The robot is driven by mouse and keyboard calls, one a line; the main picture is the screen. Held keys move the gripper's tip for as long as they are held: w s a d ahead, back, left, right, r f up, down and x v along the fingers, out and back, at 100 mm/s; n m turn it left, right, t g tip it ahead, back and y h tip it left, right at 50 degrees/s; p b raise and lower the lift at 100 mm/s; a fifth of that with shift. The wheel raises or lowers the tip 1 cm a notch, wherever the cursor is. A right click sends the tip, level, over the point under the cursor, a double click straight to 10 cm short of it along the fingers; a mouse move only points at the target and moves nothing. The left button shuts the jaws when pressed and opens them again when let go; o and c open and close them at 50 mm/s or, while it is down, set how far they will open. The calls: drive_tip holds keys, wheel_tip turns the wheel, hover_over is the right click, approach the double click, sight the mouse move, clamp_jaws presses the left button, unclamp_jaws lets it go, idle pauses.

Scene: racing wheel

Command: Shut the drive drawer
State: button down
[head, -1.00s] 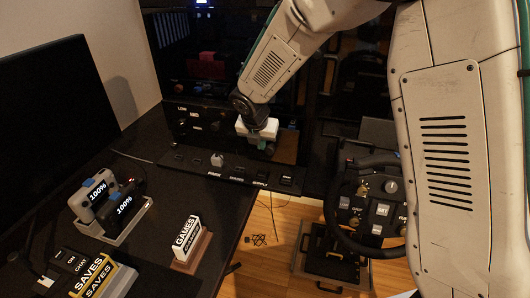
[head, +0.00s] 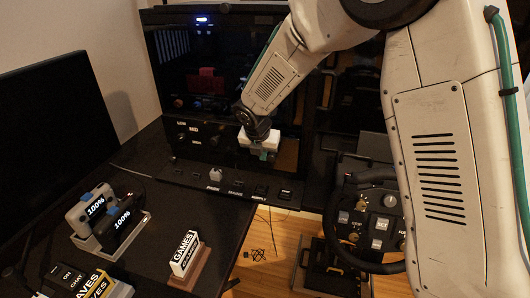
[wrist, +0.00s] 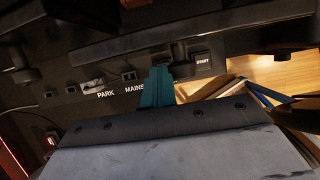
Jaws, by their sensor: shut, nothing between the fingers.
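My gripper (head: 262,154) has teal fingers, pressed together and empty, at the right part of the black cabinet's lower front. In the wrist view the teal fingers (wrist: 157,88) stand in front of the panel marked PARK and MAINS. The black cabinet (head: 205,146) has a front with knobs and the labels LOW and MID. This front seems to belong to the drive drawer, but how far it stands out is too dark to tell. The gripper hides part of it; contact cannot be told.
A switch panel (head: 225,184) runs below the cabinet front. A racing wheel (head: 370,262) stands at the right. Two controllers in a dock (head: 112,238), a GAMES block (head: 186,255) and a monitor (head: 60,140) occupy the desk. Some desk behind the GAMES block is clear.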

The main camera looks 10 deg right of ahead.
drive_tip(key=s+a+f+v, duration=0.1)
drive_tip(key=s+v, duration=0.1)
drive_tip(key=v, duration=0.9)
drive_tip(key=w+a+f+m+t+y, duration=0.25)
drive_tip(key=f+t+y, duration=0.3)
drive_tip(key=f, duration=0.85)
drive_tip(key=s+d+r+m+t+y, duration=0.2)
drive_tip(key=s+d+m+t, duration=0.3)
drive_tip(key=d+m+t, duration=0.25)
drive_tip(key=w+a+n, duration=0.1)
drive_tip(key=w+a, duration=0.2)
drive_tip(key=w, duration=0.6)
drive_tip(key=shift+r, duration=0.2)
drive_tip(key=shift+w, duration=0.1)
